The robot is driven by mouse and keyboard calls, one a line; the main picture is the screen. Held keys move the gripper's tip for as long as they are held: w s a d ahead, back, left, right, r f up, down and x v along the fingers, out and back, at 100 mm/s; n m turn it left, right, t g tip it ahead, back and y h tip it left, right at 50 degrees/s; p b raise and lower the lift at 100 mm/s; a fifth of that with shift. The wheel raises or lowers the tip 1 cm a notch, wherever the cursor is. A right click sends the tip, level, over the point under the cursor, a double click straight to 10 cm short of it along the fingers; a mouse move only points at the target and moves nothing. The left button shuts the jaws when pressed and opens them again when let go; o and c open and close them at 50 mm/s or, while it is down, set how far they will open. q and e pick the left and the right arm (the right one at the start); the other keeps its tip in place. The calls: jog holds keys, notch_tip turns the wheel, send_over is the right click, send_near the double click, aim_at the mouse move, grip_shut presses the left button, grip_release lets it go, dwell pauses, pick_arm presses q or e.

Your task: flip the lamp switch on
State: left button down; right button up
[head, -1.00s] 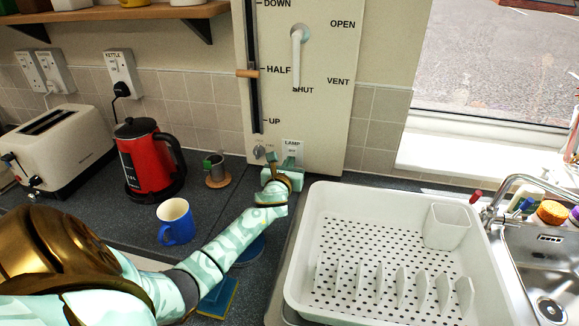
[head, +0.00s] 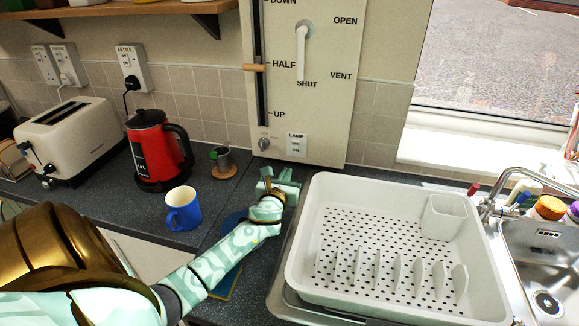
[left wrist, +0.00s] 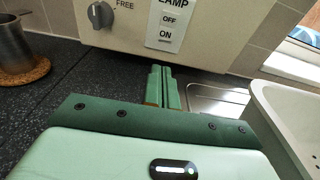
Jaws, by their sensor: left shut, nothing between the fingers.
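The lamp switch (head: 297,146) is a white plate low on the cream panel, under a LAMP label. In the left wrist view the lamp switch (left wrist: 168,25) shows OFF above ON; which way its rocker is tipped I cannot tell. My left gripper (head: 284,174) is mint green, in front of and below the switch, apart from it. In the left wrist view its fingers (left wrist: 160,72) are shut together and empty, pointing toward the panel just below the switch. My right gripper is in neither view.
A round knob (head: 264,143) sits left of the switch. A white dish rack (head: 300,235) stands close to the right of my left arm. A small metal cup (head: 222,157), a blue mug (head: 183,208) and a red kettle (head: 158,150) stand to the left.

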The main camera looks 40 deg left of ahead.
pick_arm(q)
jog(key=v, duration=0.5)
jog(key=shift+d+f, duration=0.15)
jog(key=shift+f, duration=0.15)
jog(key=shift+s+d+f, duration=0.15)
jog(key=shift+s, duration=0.3)
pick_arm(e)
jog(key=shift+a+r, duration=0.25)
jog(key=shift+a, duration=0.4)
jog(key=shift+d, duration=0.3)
